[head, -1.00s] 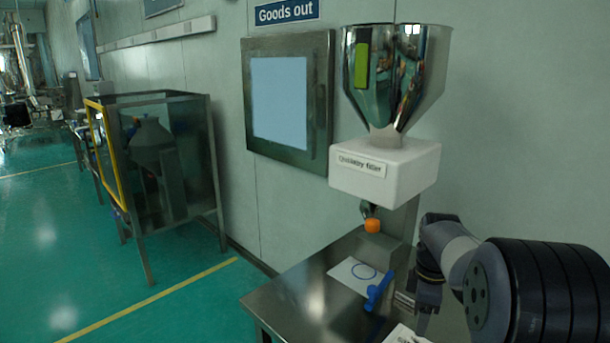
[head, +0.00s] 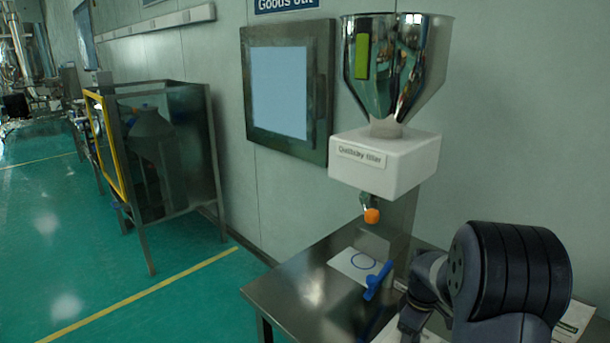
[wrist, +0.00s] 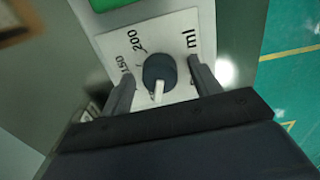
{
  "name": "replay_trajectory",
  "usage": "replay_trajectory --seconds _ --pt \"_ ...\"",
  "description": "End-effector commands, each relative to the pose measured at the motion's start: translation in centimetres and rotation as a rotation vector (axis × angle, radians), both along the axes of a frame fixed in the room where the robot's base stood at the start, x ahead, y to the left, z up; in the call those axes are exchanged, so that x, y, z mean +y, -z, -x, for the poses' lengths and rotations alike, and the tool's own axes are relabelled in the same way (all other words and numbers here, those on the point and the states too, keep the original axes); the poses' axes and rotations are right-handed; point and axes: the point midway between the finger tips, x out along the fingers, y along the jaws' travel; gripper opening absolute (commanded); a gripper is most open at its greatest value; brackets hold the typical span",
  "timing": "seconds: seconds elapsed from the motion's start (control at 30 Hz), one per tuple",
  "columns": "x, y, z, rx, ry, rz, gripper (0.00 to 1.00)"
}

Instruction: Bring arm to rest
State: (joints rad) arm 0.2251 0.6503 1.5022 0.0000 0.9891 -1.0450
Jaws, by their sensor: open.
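My arm (head: 510,275) reaches in from the lower right in the head view, bent over the steel table (head: 300,290). My gripper (wrist: 162,70) shows in the wrist view with its two fingers spread apart and nothing gripped. A dark round dial knob (wrist: 158,72) with a white pointer appears between the fingers, on a white plate (wrist: 204,30) marked 150, 200 and ml. I cannot tell how far the fingers are from the knob. In the head view the gripper end is low beside the table and partly cut off by the bottom edge.
A white filler box (head: 385,165) with a steel hopper (head: 395,65) hangs above the table, an orange nozzle tip (head: 371,216) below it. A blue tool (head: 377,281) lies by a white card with a blue ring (head: 362,262). A framed enclosure (head: 150,170) stands left; green floor is open.

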Motion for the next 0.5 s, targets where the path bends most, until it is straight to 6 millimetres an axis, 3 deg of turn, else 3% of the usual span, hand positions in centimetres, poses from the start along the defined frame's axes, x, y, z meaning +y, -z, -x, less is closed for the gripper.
replay_trajectory --seconds 0.5 --pt "0.00 -0.05 0.00 0.000 0.428 0.000 0.59"
